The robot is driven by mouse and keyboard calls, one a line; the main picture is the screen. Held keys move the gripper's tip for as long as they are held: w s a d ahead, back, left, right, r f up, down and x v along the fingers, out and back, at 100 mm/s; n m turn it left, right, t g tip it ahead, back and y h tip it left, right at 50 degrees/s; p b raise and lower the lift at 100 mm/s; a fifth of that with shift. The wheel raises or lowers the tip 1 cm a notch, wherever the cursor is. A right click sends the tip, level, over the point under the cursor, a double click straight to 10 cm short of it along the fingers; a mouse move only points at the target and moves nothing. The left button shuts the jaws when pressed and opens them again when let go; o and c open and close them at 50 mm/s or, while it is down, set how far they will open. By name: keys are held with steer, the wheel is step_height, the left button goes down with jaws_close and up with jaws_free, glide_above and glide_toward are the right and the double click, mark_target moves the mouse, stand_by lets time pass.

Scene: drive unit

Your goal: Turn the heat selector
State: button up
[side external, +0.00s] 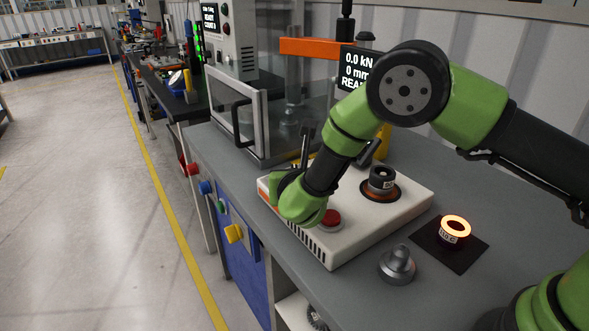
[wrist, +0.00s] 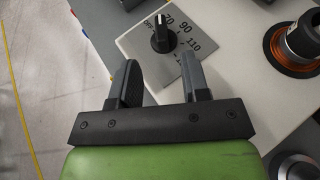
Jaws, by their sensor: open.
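The heat selector is a small black knob (wrist: 160,35) with a white pointer line. It stands on a grey dial plate (wrist: 135,45) printed OFF, 70, 90 and 110, and its pointer is turned toward the upper side of the dial. My gripper (wrist: 160,62) is open and empty. In the wrist view its two dark fingers are apart, with the knob beyond their tips and roughly in line with the gap between them. I see no contact. In the side view the selector is hidden behind my arm, over the white drive unit (side external: 412,207).
A red button (side external: 330,219) and an orange-ringed dark cylinder (side external: 381,181) are on the unit. A glowing ring-topped part (side external: 455,229) on a black mat and a silver domed part (side external: 397,263) stand nearby. A clear-doored press cabinet (side external: 235,118) stands behind.

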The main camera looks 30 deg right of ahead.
steer(key=x, duration=0.9)
steer(key=shift+w+d, duration=0.1)
steer(key=shift+d, duration=0.05)
jaws_close()
